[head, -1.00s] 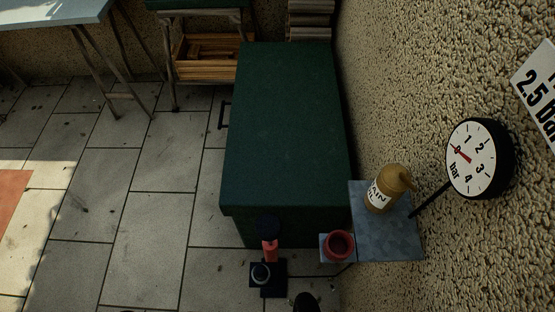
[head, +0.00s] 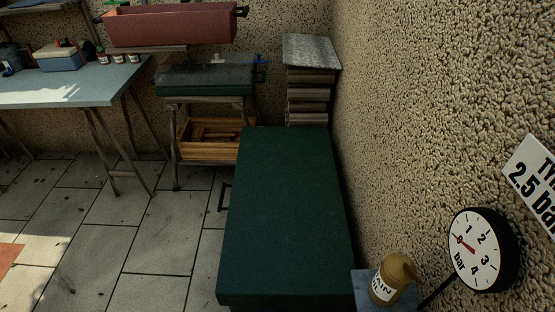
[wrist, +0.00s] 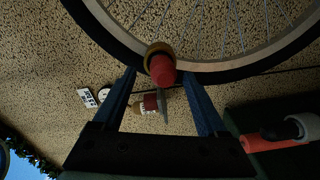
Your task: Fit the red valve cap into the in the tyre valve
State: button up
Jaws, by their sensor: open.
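In the wrist view, my gripper (wrist: 157,74) is open, with its two blue fingers apart. The red valve cap (wrist: 162,71) shows between the fingertips, with a visible gap on each side. Behind it is a round brass-coloured part, the tyre valve (wrist: 157,48), at the tyre (wrist: 110,35) of a spoked wheel. The cap lines up with the valve and overlaps it in the picture. I cannot tell whether it is fully seated. The head view shows neither gripper, cap nor wheel.
A green chest (head: 285,210) stands along the rough wall. A chain oil bottle (head: 392,280) sits on a small grey shelf (head: 366,285) beside a pressure gauge (head: 480,250). A blue-topped table (head: 70,88) is at the back left.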

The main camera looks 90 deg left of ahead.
jog(key=s+b, duration=0.2)
jog(key=s, duration=0.8)
jog(key=shift+s+a, duration=0.4)
